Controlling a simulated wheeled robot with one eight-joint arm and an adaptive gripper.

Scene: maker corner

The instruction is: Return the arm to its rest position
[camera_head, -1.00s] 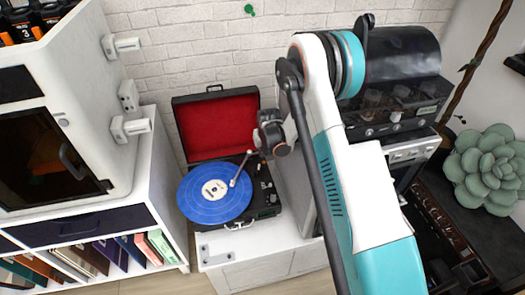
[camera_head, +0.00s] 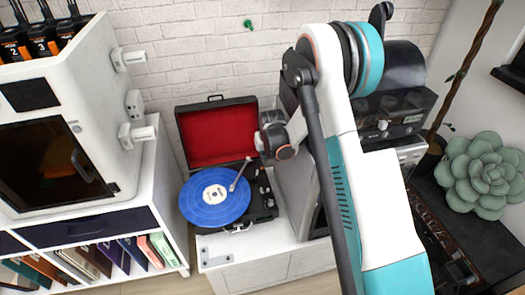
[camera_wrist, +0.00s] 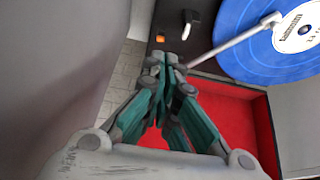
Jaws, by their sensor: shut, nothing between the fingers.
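My gripper (camera_wrist: 164,62) shows in the wrist view with its green-grey fingers together and nothing between them. In that view its tips overlap the black deck of the record player beside the tonearm (camera_wrist: 232,42); I cannot tell whether they touch it. My arm (camera_head: 345,170) is bent, with its elbow high in the head view and its wrist (camera_head: 280,140) by the open lid. The gripper fingers cannot be made out in the head view. The record player (camera_head: 262,200) has a red-lined lid (camera_head: 218,135) standing open and a blue record (camera_head: 205,208) on it.
The record player stands on a white cabinet (camera_head: 245,272). A white machine (camera_head: 75,110) on a bookshelf stands to the left. A grey panel (camera_head: 300,190) is close right of the wrist. Dark appliances (camera_head: 400,115) and a succulent (camera_head: 480,175) are at right.

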